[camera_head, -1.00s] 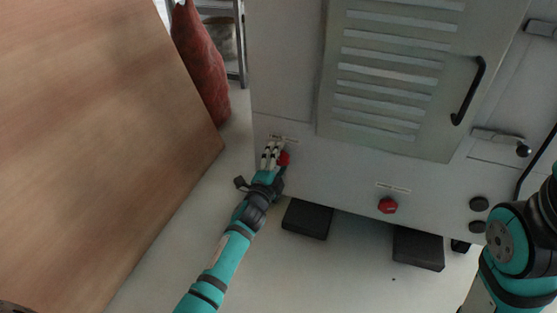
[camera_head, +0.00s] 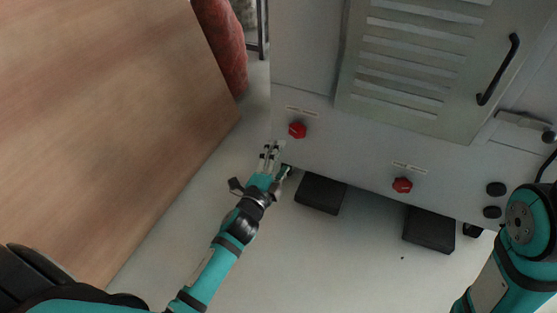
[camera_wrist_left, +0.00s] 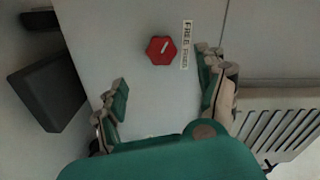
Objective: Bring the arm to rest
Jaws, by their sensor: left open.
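My left gripper (camera_head: 271,152) is open and empty in the head view, just below and left of a red knob (camera_head: 297,131) on the grey machine's lower panel. The gripper is apart from the knob. In the left wrist view, the open fingers of my left gripper (camera_wrist_left: 165,90) spread wide, and the red knob (camera_wrist_left: 160,50) shows beyond them beside a printed label (camera_wrist_left: 186,45). My right arm shows at the right edge of the head view, but its gripper is out of view.
The grey machine (camera_head: 350,155) has a vented door with a black handle (camera_head: 498,70), a second red knob (camera_head: 402,185) and black feet (camera_head: 320,194). A brown wooden panel (camera_head: 110,110) fills the left. A red sack-like thing (camera_head: 222,45) stands behind it. Pale floor (camera_head: 330,260) is clear.

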